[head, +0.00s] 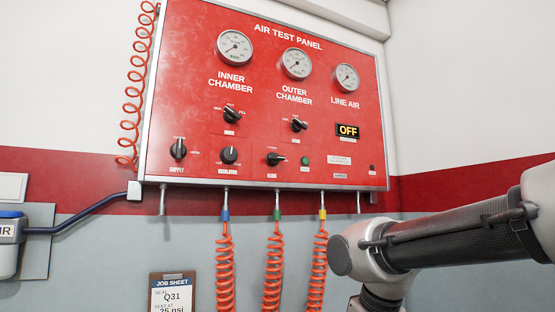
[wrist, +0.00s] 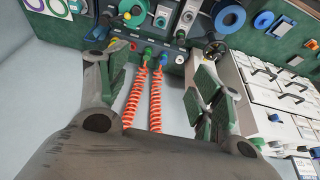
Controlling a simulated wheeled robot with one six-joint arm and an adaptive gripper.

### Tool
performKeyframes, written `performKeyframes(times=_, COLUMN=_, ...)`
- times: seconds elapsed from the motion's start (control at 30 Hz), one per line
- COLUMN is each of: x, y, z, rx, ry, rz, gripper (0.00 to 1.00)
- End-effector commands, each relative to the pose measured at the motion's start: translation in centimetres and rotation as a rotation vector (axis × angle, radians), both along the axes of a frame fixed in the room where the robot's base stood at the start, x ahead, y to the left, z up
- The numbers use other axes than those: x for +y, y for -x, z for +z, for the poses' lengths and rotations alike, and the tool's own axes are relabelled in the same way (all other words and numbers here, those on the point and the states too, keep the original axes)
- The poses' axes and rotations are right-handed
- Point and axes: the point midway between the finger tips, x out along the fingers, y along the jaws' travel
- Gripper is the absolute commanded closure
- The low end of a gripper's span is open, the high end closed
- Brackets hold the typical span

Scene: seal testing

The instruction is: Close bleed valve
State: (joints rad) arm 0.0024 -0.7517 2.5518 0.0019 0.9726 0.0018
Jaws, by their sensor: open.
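The bleed valve (head: 276,160) is a black knob low on the red air test panel (head: 190,60) in the head view. Its pointer lies about level and points right; the small label under it is hard to read. A green button (head: 305,160) is just to its right. My gripper (wrist: 160,78) shows in the wrist view, its two fingers spread wide with nothing between them. It is outside the head view, where only my arm shows at lower right. I cannot make out the bleed valve in the wrist view.
Orange coiled hoses (head: 272,265) hang under the panel; two orange hoses (wrist: 155,100) also show beyond my fingers. Other knobs, such as the supply knob (head: 178,149) and regulator knob (head: 229,155), are left of the valve. A job sheet (head: 172,292) hangs below. White drawers (wrist: 275,85) stand right.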

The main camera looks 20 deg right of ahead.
Motion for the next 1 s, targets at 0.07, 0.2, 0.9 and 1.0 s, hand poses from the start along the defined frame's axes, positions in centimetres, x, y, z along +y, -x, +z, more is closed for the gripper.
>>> performKeyframes(times=0.07, x=-0.1, y=-0.2, z=-0.5, rx=0.027, ry=0.000, rz=-0.003, gripper=0.25)
performKeyframes(times=0.2, x=-0.3, y=-3.9, z=2.3, rx=0.012, ry=-0.002, rz=-0.012, gripper=0.25)
performKeyframes(times=0.9, x=-1.1, y=-27.0, z=46.4, rx=-0.763, ry=-0.003, rz=-0.006, gripper=0.25)
performKeyframes(times=1.0, x=-1.1, y=-26.7, z=48.3, rx=-0.803, ry=0.000, rz=-0.002, gripper=0.25)
